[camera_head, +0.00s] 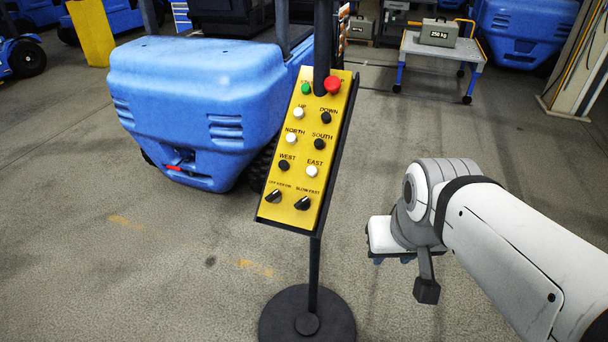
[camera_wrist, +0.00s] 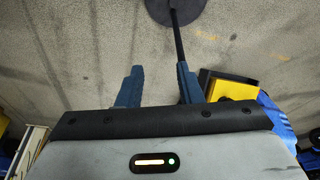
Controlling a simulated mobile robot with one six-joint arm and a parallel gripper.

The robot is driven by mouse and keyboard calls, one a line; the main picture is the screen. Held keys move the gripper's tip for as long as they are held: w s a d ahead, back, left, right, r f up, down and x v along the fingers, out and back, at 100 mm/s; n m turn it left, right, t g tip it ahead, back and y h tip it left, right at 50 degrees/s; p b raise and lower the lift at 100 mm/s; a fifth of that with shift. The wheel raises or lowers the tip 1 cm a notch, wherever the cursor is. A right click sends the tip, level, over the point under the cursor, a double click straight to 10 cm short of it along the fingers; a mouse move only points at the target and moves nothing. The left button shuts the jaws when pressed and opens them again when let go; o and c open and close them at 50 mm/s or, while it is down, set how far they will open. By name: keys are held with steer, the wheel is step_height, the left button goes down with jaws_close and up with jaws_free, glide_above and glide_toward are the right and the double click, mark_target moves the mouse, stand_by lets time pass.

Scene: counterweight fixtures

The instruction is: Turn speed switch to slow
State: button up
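A yellow control panel (camera_head: 302,150) in a black frame stands tilted on a black post in the head view. The speed switch (camera_head: 303,203) is a black knob at its lower right, under a small label that seems to read slow/fast. The knob's exact setting is too small to tell. My gripper (camera_wrist: 158,78) is open and empty in the wrist view, its two blue fingers apart. In the head view it is right of the panel and apart from it, with its fingers mostly hidden. The panel's yellow edge (camera_wrist: 236,90) shows right of the fingers in the wrist view.
A second black knob (camera_head: 273,196) sits just left of the speed switch, with several buttons above. The round black base (camera_head: 307,318) stands on the floor. A large blue vehicle (camera_head: 205,100) is behind the panel. A cart (camera_head: 440,55) carries a weight farther back.

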steer(key=w+a+m+y, duration=0.2)
steer(key=w+a+m, duration=0.35)
steer(key=w, duration=0.35)
steer(key=m+b, duration=0.1)
steer(key=m, duration=0.4)
glide_toward(302, 202)
step_height(302, 202, down, 2)
steer(key=shift+y, duration=0.4)
steer(key=x, duration=0.7)
steer(key=shift+w+d+r, duration=0.1)
steer(key=shift+w+r, duration=0.05)
steer(key=shift+w, duration=0.2)
steer(key=shift+w+f+p, duration=0.15)
steer(key=shift+f+p, duration=0.15)
steer(key=shift+f, duration=0.3)
